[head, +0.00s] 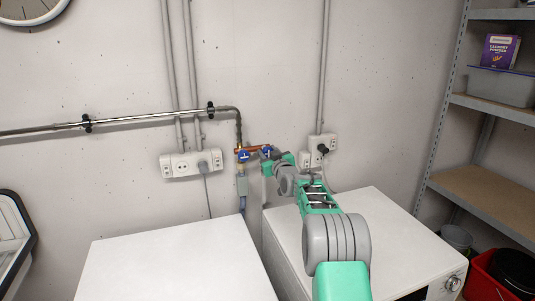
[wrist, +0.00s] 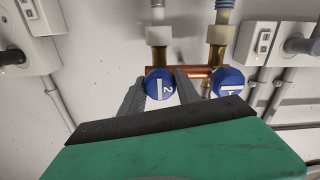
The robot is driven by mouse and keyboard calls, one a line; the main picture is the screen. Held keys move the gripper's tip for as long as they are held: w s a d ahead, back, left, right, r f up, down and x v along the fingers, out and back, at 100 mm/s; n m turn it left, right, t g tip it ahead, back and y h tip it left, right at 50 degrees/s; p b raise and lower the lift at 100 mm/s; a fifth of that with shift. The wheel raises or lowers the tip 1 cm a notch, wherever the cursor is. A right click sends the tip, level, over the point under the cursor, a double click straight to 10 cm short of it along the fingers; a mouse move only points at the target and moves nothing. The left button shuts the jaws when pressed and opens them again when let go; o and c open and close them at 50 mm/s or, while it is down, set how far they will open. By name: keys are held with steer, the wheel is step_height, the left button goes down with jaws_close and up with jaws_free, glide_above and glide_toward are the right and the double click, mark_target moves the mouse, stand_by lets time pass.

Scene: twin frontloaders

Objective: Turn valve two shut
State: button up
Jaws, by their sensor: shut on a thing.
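Valve two is a round blue knob (wrist: 159,84) with a white "2" and a white bar, on a copper pipe in the wrist view. Its bar stands roughly upright in that picture. In the head view it is the right-hand blue knob (head: 267,150) on the wall. My gripper (wrist: 161,90) is shut on this knob, with one grey finger on each side. In the head view my gripper (head: 271,157) reaches the wall and partly hides the knob's surroundings. Valve one, a second blue knob (wrist: 229,81), sits beside it, its white bar roughly level in the wrist view.
Two white machines, left (head: 172,264) and right (head: 390,232), stand below the valves. Socket boxes, left (head: 180,166) and right (head: 322,142), flank the pipes. A metal shelf (head: 485,197) stands at the right. Valve one is close beside my right finger in the wrist view.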

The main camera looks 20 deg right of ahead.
jaws_close()
steer(key=shift+b, duration=0.3)
steer(key=shift+f+m+b, duration=0.25)
steer(key=shift+m+b, duration=0.7)
steer(key=shift+m, duration=0.05)
steer(key=m+b, duration=0.3)
steer(key=m, duration=0.2)
steer(key=shift+r, duration=0.1)
steer(key=m+b, duration=0.1)
steer(key=m, duration=0.4)
steer(key=shift+m, duration=0.3)
steer(key=m, duration=0.5)
steer(key=shift+r, duration=0.15)
